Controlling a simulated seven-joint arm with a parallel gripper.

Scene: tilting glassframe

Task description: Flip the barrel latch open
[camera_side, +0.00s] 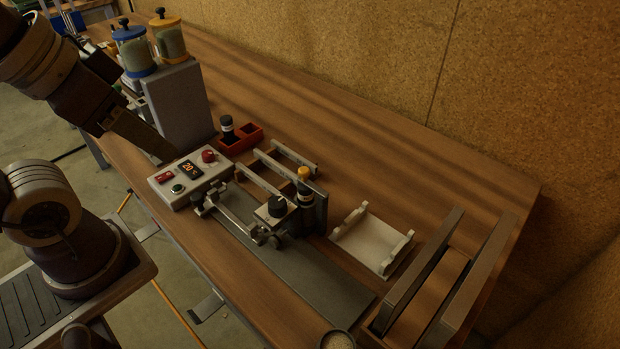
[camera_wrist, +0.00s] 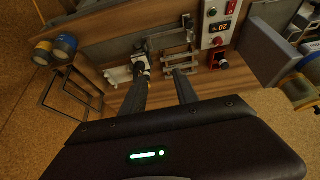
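A metal fixture (camera_side: 263,207) stands on the bench, with a bar-like mechanism (camera_side: 232,215) along its front that looks like the barrel latch; its exact position is too small to tell. A black knob (camera_side: 277,206) and a yellow-topped black bottle-like part (camera_side: 304,184) are at its right end. The fixture also shows in the wrist view (camera_wrist: 178,42), beyond my fingers. My gripper (camera_wrist: 160,78) has its two fingers apart with nothing between them. In the side view my gripper (camera_side: 158,147) is up and left of the fixture, apart from it.
A control box (camera_side: 190,178) with a lit display adjoins the fixture's left end. A grey tower (camera_side: 180,105) with blue- and yellow-lidded jars stands behind it. A red tray (camera_side: 242,140) sits nearby. A white cradle (camera_side: 370,242) and a long-railed frame (camera_side: 425,285) lie to the right.

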